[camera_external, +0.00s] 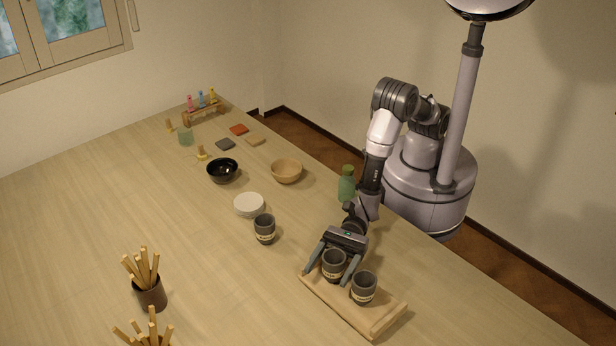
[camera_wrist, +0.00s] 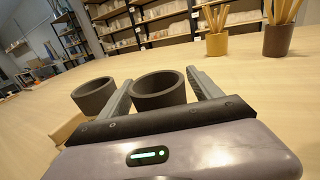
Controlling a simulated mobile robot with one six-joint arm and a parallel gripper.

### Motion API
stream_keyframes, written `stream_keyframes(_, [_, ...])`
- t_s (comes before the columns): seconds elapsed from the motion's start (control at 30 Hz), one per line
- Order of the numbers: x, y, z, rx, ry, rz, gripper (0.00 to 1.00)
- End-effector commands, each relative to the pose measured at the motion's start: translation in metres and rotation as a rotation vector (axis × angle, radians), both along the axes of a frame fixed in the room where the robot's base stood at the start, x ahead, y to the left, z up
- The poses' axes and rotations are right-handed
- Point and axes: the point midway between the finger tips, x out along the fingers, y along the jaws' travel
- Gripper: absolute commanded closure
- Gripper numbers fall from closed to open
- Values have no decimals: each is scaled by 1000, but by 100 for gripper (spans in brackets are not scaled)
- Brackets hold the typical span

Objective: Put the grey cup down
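A dark grey cup (camera_external: 333,264) with a pale band stands upright between the fingers of my gripper (camera_external: 328,277), on or just above the wooden tray (camera_external: 373,327). It also shows in the wrist view (camera_wrist: 158,92), between the two fingers. My gripper reaches down and forward with its fingers on either side of this cup. A narrow gap seems to show beside the cup, so the fingers look open around it. The cup's contact with the tray is partly hidden. A second grey cup (camera_external: 363,288) stands on the tray to the right.
A third grey cup (camera_external: 265,229) stands on the table near a white bowl (camera_external: 249,204). A green bottle (camera_external: 347,184) stands close to my arm. A black bowl (camera_external: 222,171) and wooden bowl (camera_external: 286,171) are farther back. A brown stick holder (camera_external: 150,295) is at left.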

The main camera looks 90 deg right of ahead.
Motion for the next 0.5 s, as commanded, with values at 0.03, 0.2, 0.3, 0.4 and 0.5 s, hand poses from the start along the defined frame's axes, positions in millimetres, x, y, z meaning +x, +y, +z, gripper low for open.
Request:
stream_keyframes(0.03, [0, 0, 0, 0, 0, 0, 27])
stream_keyframes(0.2, [0, 0, 0, 0, 0, 0, 27])
stream_keyframes(0.3, [0, 0, 5, 0, 0, 0, 27])
stream_keyframes(0.4, [-5, -13, 4, -2, 1, 1, 27])
stream_keyframes(0.5, [-14, -35, 4, -3, 2, -1, 27])
